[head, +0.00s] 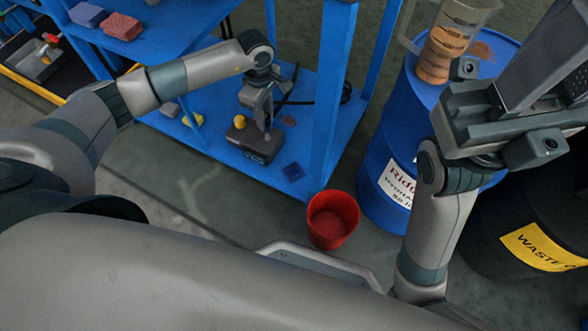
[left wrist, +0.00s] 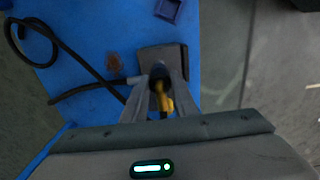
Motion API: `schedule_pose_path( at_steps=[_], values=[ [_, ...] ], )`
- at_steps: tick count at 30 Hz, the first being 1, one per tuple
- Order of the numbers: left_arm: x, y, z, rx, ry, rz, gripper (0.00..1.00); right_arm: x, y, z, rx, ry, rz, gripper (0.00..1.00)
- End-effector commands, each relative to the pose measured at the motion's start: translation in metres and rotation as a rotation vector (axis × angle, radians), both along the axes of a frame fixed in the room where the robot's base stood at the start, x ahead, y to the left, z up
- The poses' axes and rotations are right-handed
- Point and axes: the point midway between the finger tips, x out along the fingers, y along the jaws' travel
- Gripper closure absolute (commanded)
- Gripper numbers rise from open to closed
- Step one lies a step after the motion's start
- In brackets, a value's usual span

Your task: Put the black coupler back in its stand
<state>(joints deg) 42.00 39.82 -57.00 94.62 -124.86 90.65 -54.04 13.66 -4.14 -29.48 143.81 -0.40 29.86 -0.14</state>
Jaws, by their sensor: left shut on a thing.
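My left gripper (head: 265,122) points down over the lower blue shelf and is shut on the black coupler (left wrist: 158,74), which shows between its fingers in the left wrist view. A yellow part shows just behind the coupler between the fingers. A dark block-shaped stand (head: 262,150) sits on the shelf right below the gripper; it also shows in the left wrist view (left wrist: 172,56). The fingers hide part of the stand, so I cannot tell whether the coupler touches it. My right gripper (head: 500,118) is raised at the right; its fingertips cannot be made out.
A black hose (left wrist: 62,48) curls on the shelf beside the stand. A small dark blue tray (head: 292,171) lies near the shelf corner. A blue post (head: 332,90) rises close by. A red bucket (head: 333,220), a blue drum (head: 380,165) and a black waste drum (head: 510,235) stand to the right.

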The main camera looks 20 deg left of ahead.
Motion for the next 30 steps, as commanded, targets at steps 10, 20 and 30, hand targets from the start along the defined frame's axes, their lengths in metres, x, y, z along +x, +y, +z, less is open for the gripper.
schedule_pose_path(
  at_steps=[10, 20, 30],
  values=[
    [-0.002, -0.005, 0.0, -0.001, -0.001, -0.001, 0.99, 0.0, 0.0, 0.001, 0.0, 0.0, 0.0, 0.69],
    [-0.022, -0.043, -0.008, -0.003, 0.001, -0.005, 0.99, 0.0, 0.0, 0.009, 0.0, 0.0, 0.0, 0.69],
    [-0.052, -0.103, -0.022, -0.003, 0.0, -0.004, 0.99, 0.0, 0.0, 0.015, 0.0, 0.0, 0.0, 0.69]
  ],
)
